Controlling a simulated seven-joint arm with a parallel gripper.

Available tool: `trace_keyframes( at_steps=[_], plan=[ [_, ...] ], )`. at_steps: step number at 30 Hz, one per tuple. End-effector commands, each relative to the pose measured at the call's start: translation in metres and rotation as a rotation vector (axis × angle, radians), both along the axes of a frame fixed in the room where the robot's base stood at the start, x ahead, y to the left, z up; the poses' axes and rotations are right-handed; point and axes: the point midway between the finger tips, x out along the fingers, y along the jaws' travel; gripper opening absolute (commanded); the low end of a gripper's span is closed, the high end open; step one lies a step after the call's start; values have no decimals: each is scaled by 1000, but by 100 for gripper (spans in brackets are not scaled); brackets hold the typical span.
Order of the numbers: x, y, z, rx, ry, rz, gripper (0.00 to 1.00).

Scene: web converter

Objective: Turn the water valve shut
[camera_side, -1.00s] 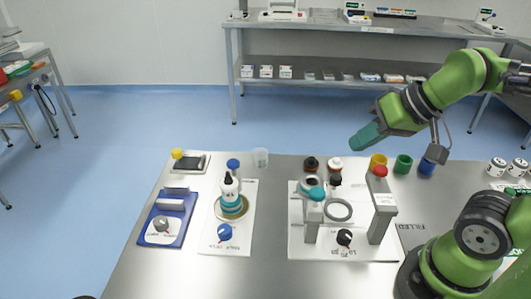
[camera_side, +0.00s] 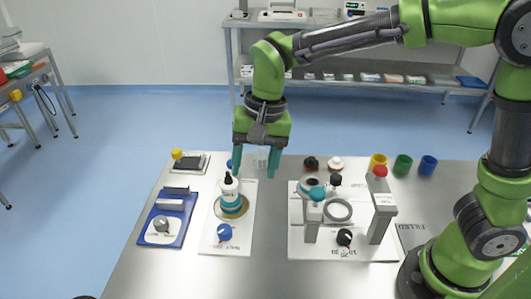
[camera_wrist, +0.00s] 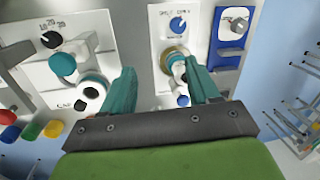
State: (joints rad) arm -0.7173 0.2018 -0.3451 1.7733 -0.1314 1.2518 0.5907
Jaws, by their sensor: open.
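My gripper (camera_side: 256,168) is open and empty, with its teal fingers pointing down, in the air by the far end of the middle white panel. Its fingers (camera_wrist: 160,75) also show in the wrist view. I cannot tell for sure which control is the water valve. A blue knob (camera_side: 224,232) sits at the near end of that panel, in front of a white bottle (camera_side: 229,188); it also shows in the wrist view (camera_wrist: 178,24). A grey knob (camera_side: 161,226) is on the blue base at left. A black dial (camera_side: 344,237) is on the right panel. No knob is touched.
Grey posts (camera_side: 382,218) and a teal-topped stand (camera_side: 314,210) rise from the right panel. Yellow, green and blue cups (camera_side: 403,164) stand at the back right. The near table (camera_side: 270,270) is bare.

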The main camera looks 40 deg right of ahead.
Motion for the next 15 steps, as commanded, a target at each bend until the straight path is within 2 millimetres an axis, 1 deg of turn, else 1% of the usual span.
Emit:
trace_keyframes(
  at_steps=[1,3,6,8,9,11,15],
  plan=[
    [9,18,-9,-37,31,-63,60],
    [20,37,-16,-84,62,-182,60],
    [32,58,-18,-133,80,-377,60],
    [38,63,-14,-141,85,-489,60],
    [41,62,-8,-136,88,-559,60],
    [42,64,0,-126,95,-638,60],
    [37,64,0,-127,125,-737,60]
  ],
)
